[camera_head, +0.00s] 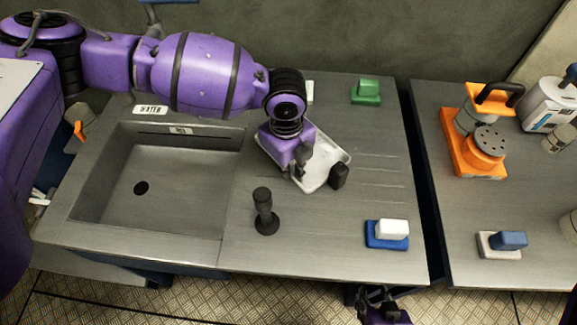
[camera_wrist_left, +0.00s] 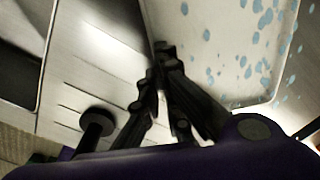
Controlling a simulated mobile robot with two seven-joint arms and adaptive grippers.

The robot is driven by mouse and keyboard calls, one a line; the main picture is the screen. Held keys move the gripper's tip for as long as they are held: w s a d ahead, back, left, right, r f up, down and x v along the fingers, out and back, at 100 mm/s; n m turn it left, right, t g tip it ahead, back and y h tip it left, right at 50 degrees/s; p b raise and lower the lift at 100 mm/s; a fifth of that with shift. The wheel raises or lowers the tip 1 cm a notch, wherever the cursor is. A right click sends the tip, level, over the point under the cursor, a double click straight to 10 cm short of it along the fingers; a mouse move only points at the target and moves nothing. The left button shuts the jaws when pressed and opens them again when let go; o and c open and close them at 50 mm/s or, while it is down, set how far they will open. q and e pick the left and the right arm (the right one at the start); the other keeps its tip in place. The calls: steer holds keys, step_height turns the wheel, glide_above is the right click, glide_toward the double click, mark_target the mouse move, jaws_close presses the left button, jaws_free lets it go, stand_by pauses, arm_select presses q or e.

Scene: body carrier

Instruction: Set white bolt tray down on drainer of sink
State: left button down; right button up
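The white bolt tray (camera_head: 325,172) is over the drainer (camera_head: 375,145), right of the sink basin, turned at an angle. I cannot tell whether its underside touches the drainer. My left gripper (camera_head: 303,170) is at the tray's near left edge and hides part of it. In the left wrist view the fingers (camera_wrist_left: 165,50) come together at the rim of the tray (camera_wrist_left: 225,50), whose pale floor has blue spots. The fingers look shut on this rim. My right gripper (camera_head: 377,298) is at the bottom, off the counter's front edge, with its fingers apart and empty.
A small black block (camera_head: 338,177) is at the tray's right corner. A black upright fixture (camera_head: 265,212) stands in front. A blue and white block (camera_head: 388,234) and a green block (camera_head: 367,92) sit on the drainer's right side. An orange tool (camera_head: 478,140) stands beyond the gap.

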arm_select(q)
steer(key=shift+f, duration=0.1)
steer(key=c, duration=2)
jaws_free()
steer(key=shift+r, duration=0.35)
steer(key=shift+s+a+r+p, duration=0.1)
steer(key=shift+r+p, duration=0.05)
steer(key=shift+r, duration=2.75)
steer(key=shift+s+a+r+p, duration=0.1)
steer(key=shift+r+p, duration=0.05)
steer(key=shift+r, duration=2.7)
